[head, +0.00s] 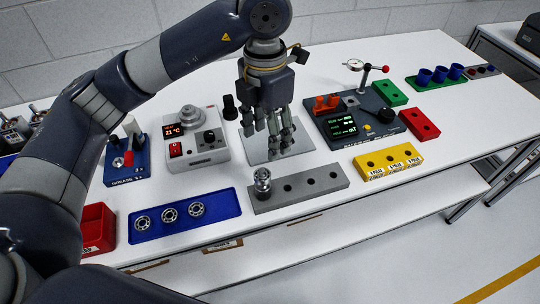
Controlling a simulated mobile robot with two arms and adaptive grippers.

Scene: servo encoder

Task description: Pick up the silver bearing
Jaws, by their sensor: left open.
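Three silver ring-shaped bearings lie in a row in a shallow blue tray (185,234) at the front left of the table: a left bearing (143,223), a middle bearing (169,215) and a right bearing (196,209). My left gripper (268,140) points down, open and empty, over a grey metal plate (298,143) behind a grey block. It is behind and to the right of the bearings, apart from them. My right gripper is not in view.
The grey block (318,183) has holes and a silver cylindrical part (262,182) at its left end. A temperature device (208,150), a control box (350,125), a yellow block (388,161) and a red bin (98,228) stand nearby.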

